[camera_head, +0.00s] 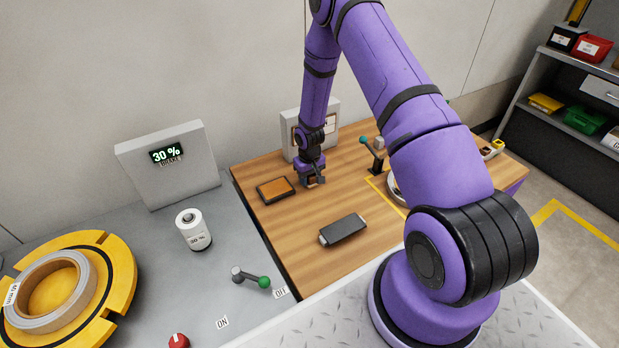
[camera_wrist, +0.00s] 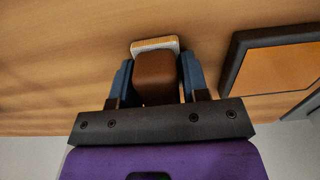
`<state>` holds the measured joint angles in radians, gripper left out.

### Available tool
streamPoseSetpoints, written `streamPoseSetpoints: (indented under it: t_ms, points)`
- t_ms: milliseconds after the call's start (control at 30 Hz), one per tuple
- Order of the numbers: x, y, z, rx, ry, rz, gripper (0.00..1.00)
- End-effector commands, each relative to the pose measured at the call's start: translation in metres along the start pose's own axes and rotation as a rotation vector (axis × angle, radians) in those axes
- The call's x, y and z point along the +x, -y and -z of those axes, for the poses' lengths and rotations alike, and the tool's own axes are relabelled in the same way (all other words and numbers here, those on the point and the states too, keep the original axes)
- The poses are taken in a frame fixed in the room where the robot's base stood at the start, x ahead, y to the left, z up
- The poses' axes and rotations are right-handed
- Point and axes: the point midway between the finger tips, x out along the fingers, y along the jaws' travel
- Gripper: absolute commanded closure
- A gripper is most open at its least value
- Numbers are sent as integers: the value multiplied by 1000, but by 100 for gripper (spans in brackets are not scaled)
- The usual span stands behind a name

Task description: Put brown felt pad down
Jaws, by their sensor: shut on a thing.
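My gripper (camera_wrist: 154,82) is shut on the brown felt pad (camera_wrist: 154,75), a rounded brown block with a pale, light-edged layer at its far end. The blue fingers hold it from both sides in the wrist view. In the camera_head view my gripper (camera_head: 313,181) points down, low over the wooden table (camera_head: 290,235), just right of a dark-framed tray (camera_head: 261,195) with an orange-brown inside. The tray also shows at the right of the wrist view (camera_wrist: 232,65), apart from the pad. I cannot tell whether the pad touches the table.
A grey-and-black block (camera_head: 343,230) lies nearer on the table. A panel box (camera_head: 290,118) stands behind my gripper. A lever with a teal knob (camera_head: 374,155) is to the right. A grey bench at left holds a white cylinder (camera_head: 193,229) and a coil (camera_head: 50,290) on a yellow disc.

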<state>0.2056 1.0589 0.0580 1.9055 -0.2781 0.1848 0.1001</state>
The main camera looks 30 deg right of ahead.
Motion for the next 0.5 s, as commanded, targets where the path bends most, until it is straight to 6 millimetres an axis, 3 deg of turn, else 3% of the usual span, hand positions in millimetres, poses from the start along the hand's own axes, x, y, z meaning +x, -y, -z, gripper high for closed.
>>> streamPoseSetpoints:
  t_ms: [167,200,300,500]
  points:
    - [2,0,0,0,1,0,88]
    - [3,0,0,0,1,0,54]
    - [2,0,0,0,1,0,33]
    - [2,0,0,0,1,0,33]
